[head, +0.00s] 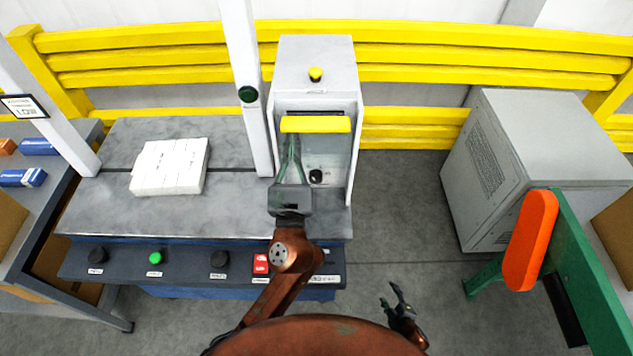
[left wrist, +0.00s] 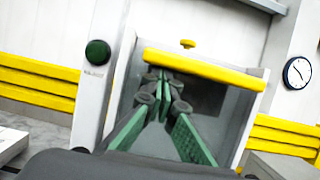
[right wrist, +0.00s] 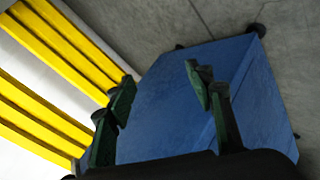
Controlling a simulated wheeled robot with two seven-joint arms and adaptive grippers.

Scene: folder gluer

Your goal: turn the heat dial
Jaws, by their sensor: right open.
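A small black knob (head: 316,175) sits low inside the open-fronted grey housing (head: 348,110). Two more black knobs, one at the left (head: 97,256) and one in the middle (head: 220,258), sit on the front panel. Their labels are too small to read, so I cannot tell which is the heat dial. My left gripper (head: 292,140) reaches into the housing, left of the inner knob, with its fingertips together just under the yellow bar (head: 315,124). It also shows in the left wrist view (left wrist: 163,80); nothing shows between its tips. My right gripper (head: 399,302) is open and empty, low over the floor.
The front panel also carries a green button (head: 155,257) and a red switch (head: 261,264). A white stack (head: 170,167) lies on the grey worktop. A post with a green button (head: 248,94) stands left of the housing. A grey cabinet (head: 530,160) stands right, past open floor.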

